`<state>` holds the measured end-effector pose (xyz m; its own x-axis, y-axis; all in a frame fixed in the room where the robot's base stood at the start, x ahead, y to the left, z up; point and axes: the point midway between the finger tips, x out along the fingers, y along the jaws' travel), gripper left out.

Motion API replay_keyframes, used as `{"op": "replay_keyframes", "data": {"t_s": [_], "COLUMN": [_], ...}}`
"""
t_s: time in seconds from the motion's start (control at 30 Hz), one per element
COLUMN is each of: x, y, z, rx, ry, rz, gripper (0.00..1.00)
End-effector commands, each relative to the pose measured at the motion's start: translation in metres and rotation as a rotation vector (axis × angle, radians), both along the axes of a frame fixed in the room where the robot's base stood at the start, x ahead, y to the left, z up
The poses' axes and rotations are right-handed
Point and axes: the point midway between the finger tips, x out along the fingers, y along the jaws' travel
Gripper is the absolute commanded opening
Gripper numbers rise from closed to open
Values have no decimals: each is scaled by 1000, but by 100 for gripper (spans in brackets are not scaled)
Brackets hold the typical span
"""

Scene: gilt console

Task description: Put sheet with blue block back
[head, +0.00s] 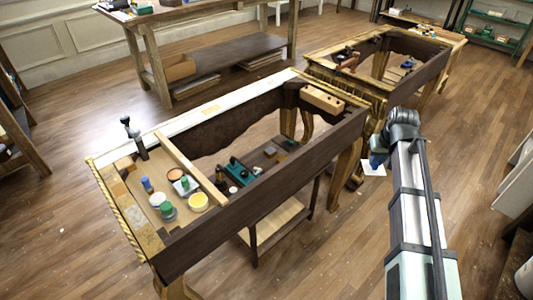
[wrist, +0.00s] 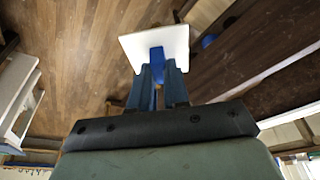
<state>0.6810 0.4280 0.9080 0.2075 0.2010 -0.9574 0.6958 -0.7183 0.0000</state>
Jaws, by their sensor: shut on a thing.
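A white sheet (wrist: 180,40) with a blue block (wrist: 157,66) on it shows in the wrist view. My gripper (wrist: 158,78) is shut on the blue block, its two blue fingers on either side. The sheet spreads out past the fingertips. In the head view, the white sheet (head: 374,170) is below my gripper (head: 377,161), in the air to the right of the consoles. The block is hard to tell from my blue fingers there.
The near console frame (head: 270,165) holds jars, a green tool (head: 238,170) and a wooden block (head: 322,99). A second console (head: 420,75) stands behind it. A workbench (head: 200,20) is at the back. Open wooden floor lies to the right.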

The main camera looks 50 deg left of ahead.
Motion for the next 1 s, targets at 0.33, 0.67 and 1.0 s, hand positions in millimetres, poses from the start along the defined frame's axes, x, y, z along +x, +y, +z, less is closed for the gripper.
{"op": "replay_keyframes", "data": {"t_s": [0.33,0.67,1.0], "x": [-49,-119,-214], "y": [131,244,352], "z": [7,12,18], "rx": [0,2,2], "ry": [0,0,-1], "rz": [220,421,629], "gripper": [0,0,0]}}
